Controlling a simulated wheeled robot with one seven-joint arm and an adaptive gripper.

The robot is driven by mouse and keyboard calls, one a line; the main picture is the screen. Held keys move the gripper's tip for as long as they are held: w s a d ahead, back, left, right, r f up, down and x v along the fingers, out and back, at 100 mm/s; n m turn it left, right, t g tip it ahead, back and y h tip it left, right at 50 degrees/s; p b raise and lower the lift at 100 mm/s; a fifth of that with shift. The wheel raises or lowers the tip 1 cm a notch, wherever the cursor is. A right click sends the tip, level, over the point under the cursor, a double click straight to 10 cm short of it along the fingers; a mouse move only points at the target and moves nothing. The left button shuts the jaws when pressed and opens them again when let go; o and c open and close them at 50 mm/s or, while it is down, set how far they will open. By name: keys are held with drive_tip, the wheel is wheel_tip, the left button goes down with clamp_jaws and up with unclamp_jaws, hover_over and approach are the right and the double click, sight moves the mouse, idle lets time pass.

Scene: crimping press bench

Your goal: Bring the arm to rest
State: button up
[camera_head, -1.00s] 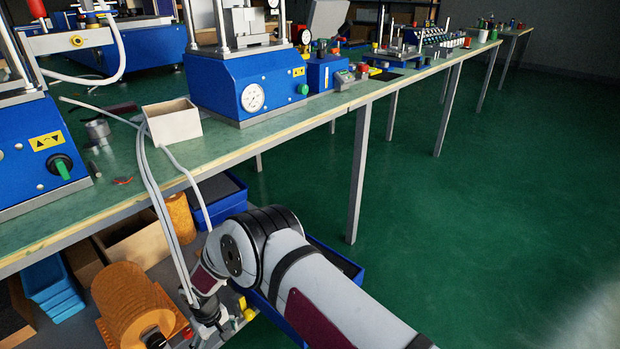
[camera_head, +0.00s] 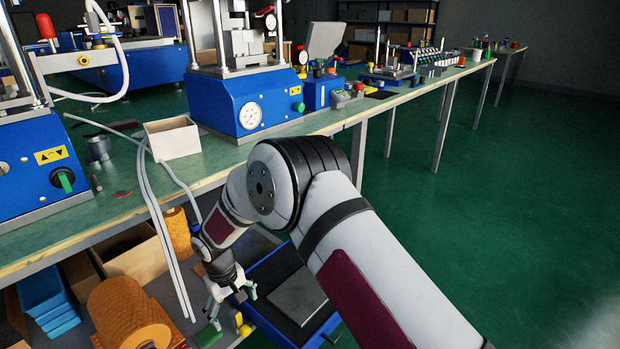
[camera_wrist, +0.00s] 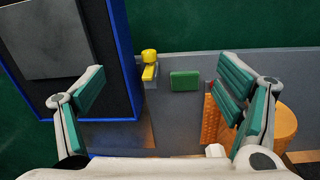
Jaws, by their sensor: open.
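My gripper (camera_head: 232,304) hangs at the end of my arm, below the bench's front edge, in the head view. It is open and empty, pointing down over the lower shelf. In the wrist view my gripper (camera_wrist: 163,85) shows its two green-padded fingers wide apart. Between and beyond them lie a small green block (camera_wrist: 185,81) and a yellow piece (camera_wrist: 149,64). Neither is touched by the fingers, as far as I can tell.
A blue tray (camera_head: 327,327) with a grey plate (camera_head: 297,295) lies beside my gripper. An orange spool (camera_head: 128,309) and blue bins (camera_head: 45,300) are to the left. The bench (camera_head: 118,202) carries presses and an open box (camera_head: 172,139). Green floor (camera_head: 480,230) is free at right.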

drive_tip(key=w+d+r+m, duration=0.1)
drive_tip(key=d+r, duration=0.5)
drive_tip(key=r, duration=0.2)
drive_tip(key=d+r+m, duration=0.1)
drive_tip(key=d+r, duration=0.4)
drive_tip(key=r, duration=0.4)
drive_tip(key=s+d+r+m+h, duration=0.1)
drive_tip(key=s+d+r+m, duration=0.1)
drive_tip(key=s+d+r, duration=0.55)
drive_tip(key=s+d+r+m, duration=0.1)
drive_tip(key=s+d+r, duration=0.4)
drive_tip(key=d+r, duration=0.55)
drive_tip(key=s+d+m+y, duration=0.15)
drive_tip(key=s+d, duration=0.35)
drive_tip(key=s, duration=0.8)
drive_tip(key=s+d+m, duration=0.3)
drive_tip(key=s+d, duration=0.2)
drive_tip(key=s, duration=0.8)
wheel_tip(320, 180, up, 39)
drive_tip(key=t+p, duration=0.3)
drive_tip(key=p, duration=3.3)
drive_tip(key=shift+w+f+n+t, duration=0.15)
drive_tip(key=shift+w+n+t, duration=0.05)
drive_tip(key=shift+n+t, duration=0.25)
